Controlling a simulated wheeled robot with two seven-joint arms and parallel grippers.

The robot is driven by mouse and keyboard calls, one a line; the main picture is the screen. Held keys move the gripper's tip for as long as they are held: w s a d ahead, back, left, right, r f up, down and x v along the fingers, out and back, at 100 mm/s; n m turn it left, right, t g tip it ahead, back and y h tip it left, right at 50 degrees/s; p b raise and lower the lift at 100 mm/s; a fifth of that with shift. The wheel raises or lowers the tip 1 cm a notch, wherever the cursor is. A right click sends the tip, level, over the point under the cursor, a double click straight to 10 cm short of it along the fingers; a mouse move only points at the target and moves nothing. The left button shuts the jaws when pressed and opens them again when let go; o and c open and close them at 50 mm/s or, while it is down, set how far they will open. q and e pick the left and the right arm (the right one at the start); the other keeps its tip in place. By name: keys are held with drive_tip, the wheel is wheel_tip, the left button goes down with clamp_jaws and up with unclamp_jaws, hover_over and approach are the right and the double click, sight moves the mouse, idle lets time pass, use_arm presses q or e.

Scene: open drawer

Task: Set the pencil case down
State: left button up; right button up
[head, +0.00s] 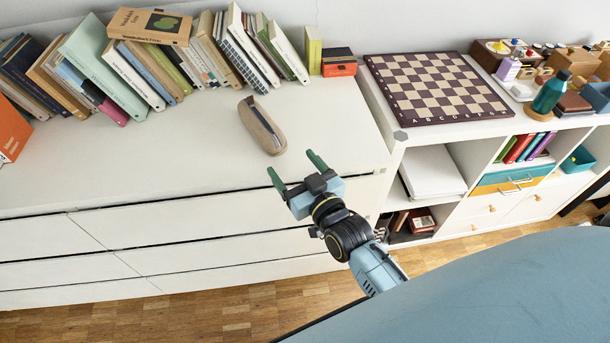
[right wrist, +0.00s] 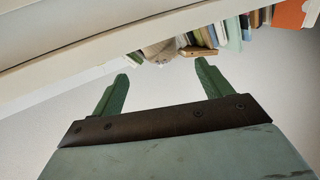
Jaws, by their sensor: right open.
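The pencil case (head: 262,126) is a beige-brown, elongated pouch with a dark opening along its top. It lies on the white dresser top (head: 190,140), near the front right part. In the right wrist view the pencil case (right wrist: 158,50) shows beyond the fingertips, partly cut off by the surface edge. My right gripper (head: 293,165) has green fingers spread apart with nothing between them. It is in front of the pencil case, at the dresser's front edge in the picture, and does not touch the case. My left gripper is in neither view.
A row of leaning books (head: 130,75) lines the dresser's back. A chessboard (head: 438,87) and a green bottle (head: 549,95) stand on the shelf unit at right. The dresser top left of the pencil case is clear.

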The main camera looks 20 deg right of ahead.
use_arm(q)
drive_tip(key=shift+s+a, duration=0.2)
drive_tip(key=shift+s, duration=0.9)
use_arm(e)
drive_tip(key=shift+s+d, duration=0.15)
drive_tip(key=shift+s, duration=0.95)
drive_tip(key=shift+s+d, duration=0.1)
drive_tip(key=shift+s, duration=1)
